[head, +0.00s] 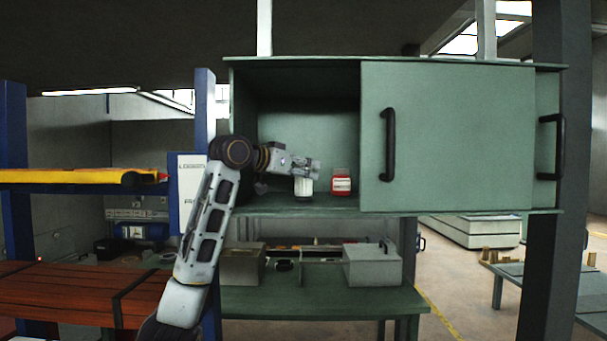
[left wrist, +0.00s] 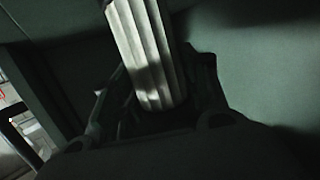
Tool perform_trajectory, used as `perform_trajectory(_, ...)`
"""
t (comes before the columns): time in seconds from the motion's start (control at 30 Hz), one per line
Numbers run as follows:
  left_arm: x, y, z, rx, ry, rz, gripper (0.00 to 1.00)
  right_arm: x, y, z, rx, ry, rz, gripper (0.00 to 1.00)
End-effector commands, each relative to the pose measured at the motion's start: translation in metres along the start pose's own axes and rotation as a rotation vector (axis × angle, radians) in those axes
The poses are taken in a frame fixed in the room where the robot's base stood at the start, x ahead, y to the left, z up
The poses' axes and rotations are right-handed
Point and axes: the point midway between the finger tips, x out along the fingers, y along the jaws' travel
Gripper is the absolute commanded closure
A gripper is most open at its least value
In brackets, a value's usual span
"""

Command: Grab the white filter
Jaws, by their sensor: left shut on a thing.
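In the left wrist view the filter (left wrist: 148,55) shows as a ribbed white cylinder between the dark fingers (left wrist: 155,120). Its far end is cut off by the picture edge. My right gripper is not in view.
A red jar with a white label (head: 341,182) stands just right of the filter. The cabinet's sliding door (head: 450,140) covers the right side. The cabinet floor (head: 270,205) and top (head: 300,60) bound the opening. A workbench (head: 320,302) with boxes is below.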

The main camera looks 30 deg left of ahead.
Motion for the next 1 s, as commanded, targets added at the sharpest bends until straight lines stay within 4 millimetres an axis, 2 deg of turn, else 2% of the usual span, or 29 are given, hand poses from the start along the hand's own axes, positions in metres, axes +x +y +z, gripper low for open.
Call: perform_trajectory(1.0, -0.017, 0.0, -0.083, 0.0, 0.002, 0.0, 0.81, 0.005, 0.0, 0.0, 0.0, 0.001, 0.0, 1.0)
